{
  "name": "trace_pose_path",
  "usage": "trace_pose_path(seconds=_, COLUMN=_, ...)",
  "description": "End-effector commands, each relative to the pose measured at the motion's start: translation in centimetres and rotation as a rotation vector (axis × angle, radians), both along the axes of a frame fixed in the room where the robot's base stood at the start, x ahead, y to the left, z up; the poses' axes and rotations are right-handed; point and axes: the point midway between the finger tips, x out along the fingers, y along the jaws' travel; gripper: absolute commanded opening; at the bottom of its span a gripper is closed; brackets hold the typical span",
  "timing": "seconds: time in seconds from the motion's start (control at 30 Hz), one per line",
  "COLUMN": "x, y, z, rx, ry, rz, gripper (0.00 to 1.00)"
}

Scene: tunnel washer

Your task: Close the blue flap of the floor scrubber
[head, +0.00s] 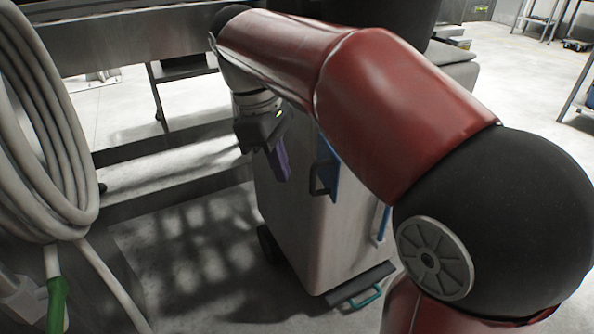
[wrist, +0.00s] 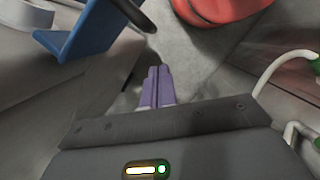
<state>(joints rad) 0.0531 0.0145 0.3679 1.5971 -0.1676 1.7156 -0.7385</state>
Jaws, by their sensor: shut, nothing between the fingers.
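The floor scrubber (head: 305,225) is a pale grey box-shaped machine in the middle of the head view, partly hidden by my arm. Its blue flap (head: 330,170) shows at the upper side, next to a dark loop handle (head: 318,182). In the wrist view the blue flap (wrist: 78,38) is at upper left and appears to stand out at an angle from the body; the dark handle (wrist: 138,14) is beside it. My gripper (head: 284,176) has purple fingers, shut and empty, left of the flap and apart from it. Its fingers (wrist: 155,72) point up in the wrist view.
A coiled pale hose (head: 45,130) hangs at the left, with a green end piece (head: 56,303). A steel bench (head: 130,40) is behind. A teal loop handle (head: 366,297) is low on the scrubber. Open floor (head: 195,255) lies left of the scrubber.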

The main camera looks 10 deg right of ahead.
Motion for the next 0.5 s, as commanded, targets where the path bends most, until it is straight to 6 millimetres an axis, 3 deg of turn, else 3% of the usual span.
trace_pose_path(seconds=0.2, x=-1.3, y=-2.2, z=0.2, rx=0.0, ry=-0.004, rz=-0.003, gripper=0.0)
trace_pose_path(seconds=0.5, x=-1.5, y=-2.6, z=0.2, rx=0.001, ry=-0.003, rz=-0.001, gripper=0.0)
